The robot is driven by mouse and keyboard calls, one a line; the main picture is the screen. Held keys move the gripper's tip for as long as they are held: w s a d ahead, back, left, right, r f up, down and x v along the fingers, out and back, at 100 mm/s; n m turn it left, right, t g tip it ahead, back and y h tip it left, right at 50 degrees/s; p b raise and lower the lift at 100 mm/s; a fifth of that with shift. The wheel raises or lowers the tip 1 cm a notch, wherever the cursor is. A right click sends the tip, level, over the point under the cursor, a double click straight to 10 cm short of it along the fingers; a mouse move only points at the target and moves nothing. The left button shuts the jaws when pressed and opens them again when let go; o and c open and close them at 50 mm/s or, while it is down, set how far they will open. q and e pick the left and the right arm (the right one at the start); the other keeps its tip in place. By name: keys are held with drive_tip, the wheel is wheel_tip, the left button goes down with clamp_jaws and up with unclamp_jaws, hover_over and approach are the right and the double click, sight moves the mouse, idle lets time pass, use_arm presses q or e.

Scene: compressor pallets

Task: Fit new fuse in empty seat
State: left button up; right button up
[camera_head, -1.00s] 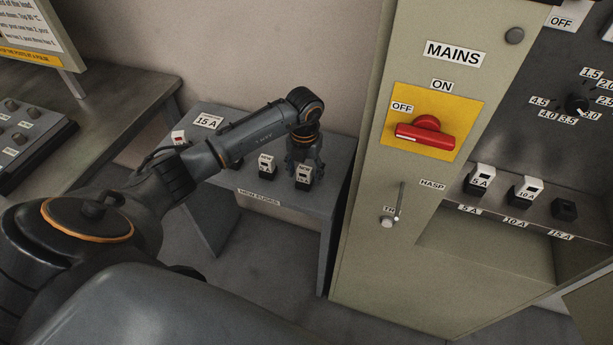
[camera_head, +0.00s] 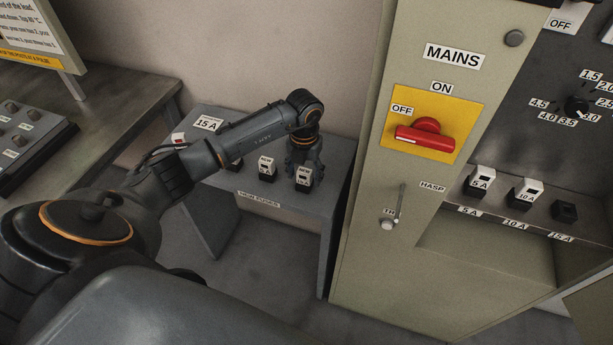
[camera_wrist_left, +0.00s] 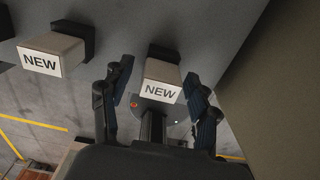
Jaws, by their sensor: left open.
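My left gripper (camera_head: 304,173) is open at the right end of the small grey table, over a new fuse (camera_head: 303,176). In the left wrist view this fuse (camera_wrist_left: 163,80), a pale block with a NEW label and dark base, stands between the fingers of the left gripper (camera_wrist_left: 155,92); a gap shows on both sides. Another new fuse (camera_head: 266,167) stands to its left and also shows in the left wrist view (camera_wrist_left: 55,53). The empty seat (camera_head: 564,210) is the dark block above the 15 A label in the cabinet. My right gripper is not in view.
The cabinet holds a 5 A fuse (camera_head: 480,178) and a 10 A fuse (camera_head: 527,190) left of the empty seat. The red mains switch (camera_head: 426,134) and a hasp (camera_head: 399,203) stick out of the cabinet front, right of the grey table (camera_head: 290,206).

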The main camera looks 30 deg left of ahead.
sight(304, 171)
use_arm(q)
drive_tip(key=shift+c, duration=0.3)
clamp_jaws()
drive_tip(key=shift+r, duration=0.15)
drive_tip(key=shift+r+p, duration=2.2)
drive_tip(key=shift+r, duration=0.65)
